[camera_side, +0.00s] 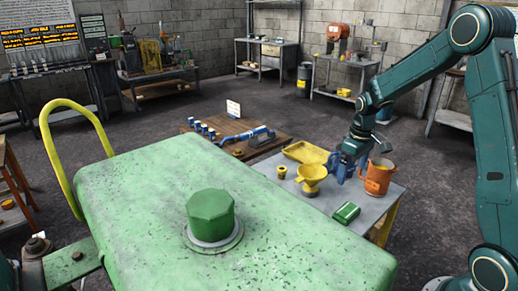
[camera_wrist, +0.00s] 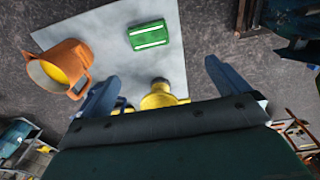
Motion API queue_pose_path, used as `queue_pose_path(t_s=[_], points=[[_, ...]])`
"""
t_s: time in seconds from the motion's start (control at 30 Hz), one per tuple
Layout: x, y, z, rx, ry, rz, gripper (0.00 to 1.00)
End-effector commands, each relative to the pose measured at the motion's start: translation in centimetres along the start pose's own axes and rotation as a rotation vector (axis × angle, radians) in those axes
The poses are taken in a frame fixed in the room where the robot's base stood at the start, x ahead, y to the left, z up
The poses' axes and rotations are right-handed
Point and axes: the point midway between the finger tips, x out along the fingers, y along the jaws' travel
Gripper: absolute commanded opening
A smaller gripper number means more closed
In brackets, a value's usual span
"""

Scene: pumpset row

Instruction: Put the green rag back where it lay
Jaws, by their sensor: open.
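The green rag (camera_side: 347,212) lies folded on the grey table (camera_side: 330,202), near its front edge. In the wrist view the rag (camera_wrist: 150,34) is a green block with white stripes, lying flat beyond my fingertips. My gripper (camera_side: 347,168) is open above the table, behind the rag and between the yellow funnel (camera_side: 312,177) and the orange jug (camera_side: 378,178). In the wrist view my gripper (camera_wrist: 161,72) has its blue fingers wide apart with nothing gripped between them. The rag is apart from the fingers.
A yellow tray (camera_side: 306,152) and a small yellow cup (camera_side: 282,171) sit farther back on the table. A large green tank (camera_side: 140,200) with a green cap (camera_side: 211,206) fills the foreground beside it. A wooden board (camera_side: 240,140) with blue pipework stands behind.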

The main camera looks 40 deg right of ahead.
Motion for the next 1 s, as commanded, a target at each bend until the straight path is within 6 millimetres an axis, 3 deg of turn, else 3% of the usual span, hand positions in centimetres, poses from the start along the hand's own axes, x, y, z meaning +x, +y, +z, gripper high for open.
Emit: queue_pose_path(t_s=[0.2, 0.5, 0.8, 1.0], points=[[-5.5, -3.9, 1.1, -0.003, 0.065, 0.023, 1.0], [-11.4, -8.9, 4.2, -0.002, 0.155, 0.039, 1.0], [-15.6, -13.2, 8.6, 0.0, 0.247, 0.038, 1.0], [-17.3, -15.7, 12.0, 0.001, 0.309, 0.027, 1.0]])
